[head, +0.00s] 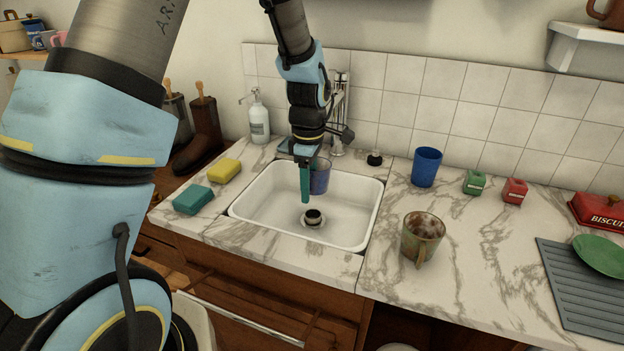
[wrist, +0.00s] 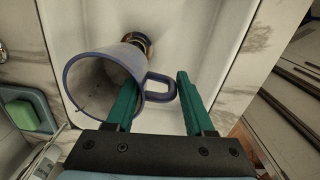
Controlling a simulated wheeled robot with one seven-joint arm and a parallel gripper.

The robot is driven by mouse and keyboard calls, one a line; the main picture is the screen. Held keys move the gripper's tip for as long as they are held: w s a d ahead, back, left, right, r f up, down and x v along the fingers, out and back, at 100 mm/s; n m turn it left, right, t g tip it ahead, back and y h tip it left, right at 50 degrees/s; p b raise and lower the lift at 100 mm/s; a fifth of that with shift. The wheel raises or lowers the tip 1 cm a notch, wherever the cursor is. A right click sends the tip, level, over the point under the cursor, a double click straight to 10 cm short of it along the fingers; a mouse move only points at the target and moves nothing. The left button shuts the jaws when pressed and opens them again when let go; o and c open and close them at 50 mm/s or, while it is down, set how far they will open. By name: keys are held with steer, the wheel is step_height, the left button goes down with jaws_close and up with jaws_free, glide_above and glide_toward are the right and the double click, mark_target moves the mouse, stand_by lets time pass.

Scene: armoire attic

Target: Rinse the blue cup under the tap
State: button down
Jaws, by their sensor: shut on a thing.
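A dusky blue cup with a handle (head: 320,180) is inside the white sink basin (head: 262,205), partly hidden behind my gripper (head: 306,198). In the wrist view, my gripper (wrist: 157,80) is shut on this cup (wrist: 84,68), with the handle between its green fingers. The cup's open mouth faces the wrist camera, and the inside looks dirty. Exactly where the fingers press is unclear. The chrome tap (head: 340,110) stands behind the basin, partly hidden by my arm. No water stream shows. The drain (head: 313,217) is in the basin floor.
A brighter blue cup (head: 426,167) and a stained brown-green mug (head: 422,240) stand right of the sink. Small green (head: 475,183) and red (head: 515,191) blocks are near the wall. Sponges (head: 193,199) and a soap bottle (head: 259,122) are left. A grey drying mat (head: 580,290) lies far right.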

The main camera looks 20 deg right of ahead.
steer(key=shift+s+d, duration=0.15)
steer(key=shift+d, duration=0.2)
steer(key=s+a, duration=0.3)
steer(key=s, duration=0.4)
steer(key=shift+a, duration=0.4)
stand_by(1.0)
steer(key=shift+r, duration=0.1)
stand_by(0.4)
steer(key=shift+s+a+r+p, duration=0.35)
steer(key=shift+s+r+p, duration=0.25)
steer(key=shift+s+p, duration=0.1)
steer(key=shift+s+a+r+p, duration=0.4)
steer(key=shift+s+r+p, duration=0.25)
steer(key=shift+p, duration=0.05)
steer(key=shift+s+a+r+p, duration=0.35)
steer(key=shift+s+r+p, duration=0.25)
steer(key=shift+s+p, duration=0.1)
steer(key=shift+s+a+r, duration=0.1)
steer(key=shift+s, duration=0.1)
